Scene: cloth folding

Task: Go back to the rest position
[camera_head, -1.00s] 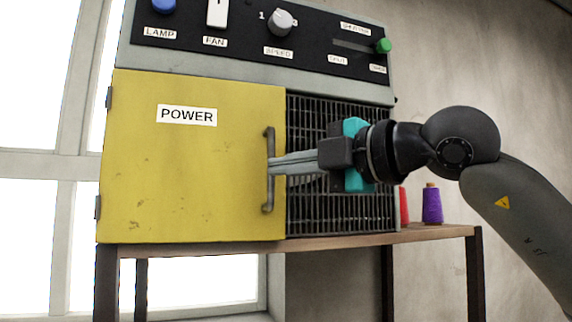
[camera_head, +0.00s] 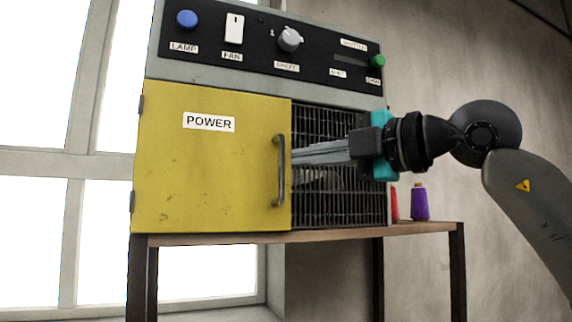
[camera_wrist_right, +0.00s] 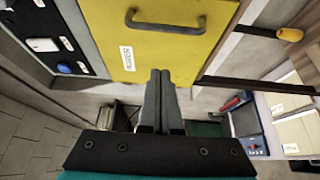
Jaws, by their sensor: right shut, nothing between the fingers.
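My right gripper (camera_head: 296,156) reaches in from the right in the head view, in front of the machine's dark grille (camera_head: 335,195). Its fingers are together with nothing between them. In the wrist view the shut fingertips (camera_wrist_right: 160,74) point toward the yellow door (camera_wrist_right: 150,58), with its grey handle (camera_wrist_right: 165,24) beyond them and clear of the fingers. In the head view the handle (camera_head: 280,170) stands just left of the fingertips. The yellow door labelled POWER (camera_head: 210,175) lies flat against the machine's front. My left gripper is not in view.
A control panel (camera_head: 265,45) with a blue button, white switch, grey knob and green button tops the machine. The machine stands on a wooden table (camera_head: 410,230). A purple spool (camera_head: 420,202) and a red spool (camera_head: 394,204) stand at its right. A window is on the left.

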